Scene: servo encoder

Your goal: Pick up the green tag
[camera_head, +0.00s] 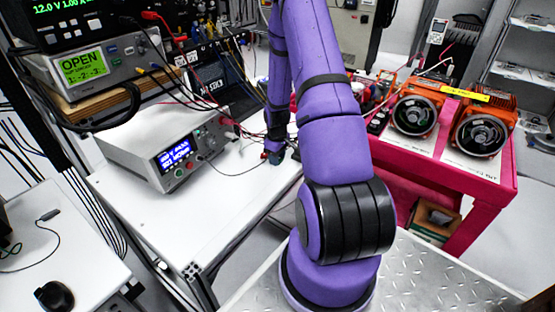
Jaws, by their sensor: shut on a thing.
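My purple arm reaches over the white table (215,215). My gripper (272,157) is small in the view, low near the table's right part. It is shut on the green tag (265,156), of which only a tiny green-blue bit shows at the fingertips. The rest of the tag is hidden by the fingers or too small to make out. I cannot tell whether the tag touches the tabletop.
A bench power supply (165,150) with a lit display stands left of my gripper, with loose cables around it. Stacked instruments (80,70) stand behind. A pink table (480,185) with two orange motors stands at the right. The white table's front is clear.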

